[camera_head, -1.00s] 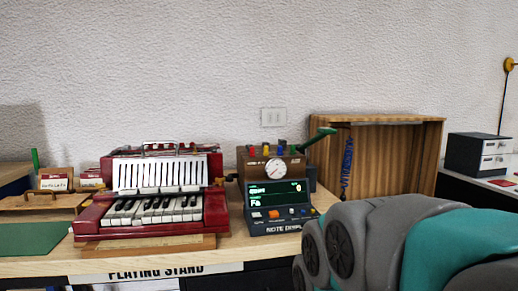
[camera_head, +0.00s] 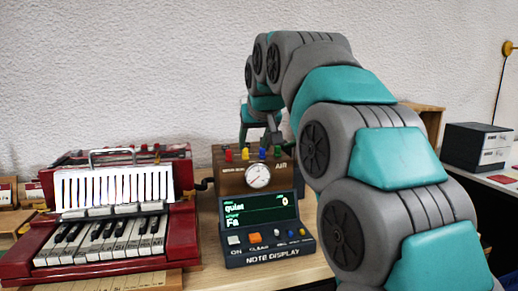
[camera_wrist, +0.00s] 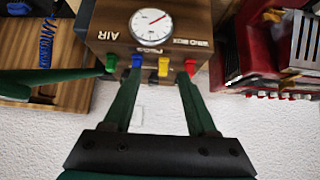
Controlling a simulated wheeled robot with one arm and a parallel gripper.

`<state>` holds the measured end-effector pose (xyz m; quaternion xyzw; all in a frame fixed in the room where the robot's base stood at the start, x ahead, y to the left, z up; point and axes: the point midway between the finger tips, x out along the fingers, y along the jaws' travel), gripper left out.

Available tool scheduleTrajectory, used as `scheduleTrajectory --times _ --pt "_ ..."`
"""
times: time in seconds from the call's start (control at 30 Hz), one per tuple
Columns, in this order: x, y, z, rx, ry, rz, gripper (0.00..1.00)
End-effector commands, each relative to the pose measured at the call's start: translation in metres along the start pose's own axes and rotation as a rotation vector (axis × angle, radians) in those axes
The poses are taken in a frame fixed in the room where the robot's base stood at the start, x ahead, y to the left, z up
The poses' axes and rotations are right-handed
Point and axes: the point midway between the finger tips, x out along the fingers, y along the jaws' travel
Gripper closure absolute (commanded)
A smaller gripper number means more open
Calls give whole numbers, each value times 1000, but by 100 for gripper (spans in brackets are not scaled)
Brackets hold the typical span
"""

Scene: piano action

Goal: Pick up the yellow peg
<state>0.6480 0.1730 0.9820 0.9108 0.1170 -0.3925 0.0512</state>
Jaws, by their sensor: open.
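The yellow peg (camera_head: 245,153) stands on top of a brown box (camera_head: 232,180) with a round gauge, between a red peg (camera_head: 229,155) and a blue peg (camera_head: 262,153). In the wrist view, which shows the box upside down, the yellow peg (camera_wrist: 163,66) lies between my two green fingers. My gripper (camera_wrist: 157,76) is open and empty. Its left finger overlaps near the blue peg (camera_wrist: 137,61), its right near the red peg (camera_wrist: 190,65); I cannot tell whether they touch. In the head view my gripper (camera_head: 258,135) is above the pegs.
A green peg (camera_wrist: 111,62) stands beyond the blue one. A green lever (camera_wrist: 45,76) reaches across the left of the wrist view. A red keyboard instrument (camera_head: 105,215) stands left of the box. A note display (camera_head: 268,235) sits in front. A wooden crate (camera_wrist: 35,50) is nearby.

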Motion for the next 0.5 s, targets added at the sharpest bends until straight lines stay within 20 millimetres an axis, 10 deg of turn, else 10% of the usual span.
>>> scheduleTrajectory --times 0.5 --pt "29 -8 -17 -4 27 -6 43"
